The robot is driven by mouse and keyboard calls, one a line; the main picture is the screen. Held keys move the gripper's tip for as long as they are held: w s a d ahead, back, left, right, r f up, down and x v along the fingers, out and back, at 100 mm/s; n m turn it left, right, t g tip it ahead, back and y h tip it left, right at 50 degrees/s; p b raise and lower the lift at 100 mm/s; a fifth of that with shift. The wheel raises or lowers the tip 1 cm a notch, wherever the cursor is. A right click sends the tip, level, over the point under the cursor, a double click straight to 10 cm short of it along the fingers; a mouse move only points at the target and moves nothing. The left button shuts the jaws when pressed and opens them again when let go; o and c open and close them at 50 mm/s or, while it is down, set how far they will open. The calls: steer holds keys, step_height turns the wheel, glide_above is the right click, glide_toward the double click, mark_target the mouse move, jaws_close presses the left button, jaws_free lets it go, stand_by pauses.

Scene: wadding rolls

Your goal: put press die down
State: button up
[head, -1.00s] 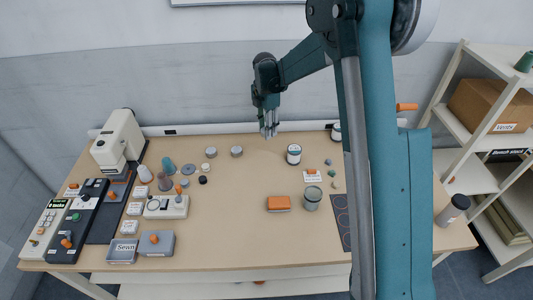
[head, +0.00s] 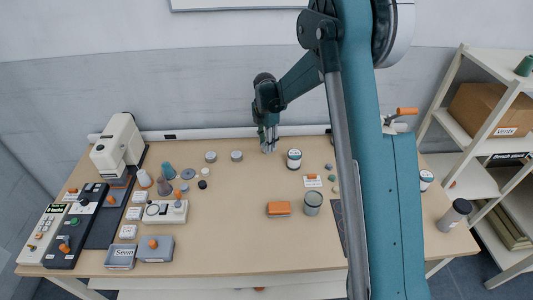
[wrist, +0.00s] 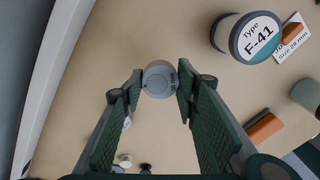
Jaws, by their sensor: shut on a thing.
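My gripper (head: 268,148) is low over the back middle of the table, pointing down. The die sits between the two green-padded fingertips. In the head view the die is too small to make out at the fingertips. I cannot tell whether it touches the tabletop.
Two grey round pieces (head: 210,157) (head: 236,156) stand left of my gripper. A white-labelled tin (head: 293,159) stands to its right; the wrist view shows it marked F-41 (wrist: 248,38). An orange block (head: 278,209) lies nearer the front. The middle of the table (head: 240,200) is clear.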

mark_target(267, 157)
steer(key=shift+f, duration=0.55)
steer(key=shift+f, duration=1.9)
steer(key=shift+f+b, duration=0.2)
steer(key=shift+b, duration=0.2)
steer(key=o, duration=1.1)
steer(key=shift+c, duration=0.2)
steer(key=shift+r, duration=0.1)
steer(key=shift+r, duration=0.15)
step_height(267, 157, up, 12)
steer(key=shift+w+a+p, duration=0.1)
steer(key=shift+w+p, duration=0.05)
steer(key=shift+p, duration=0.65)
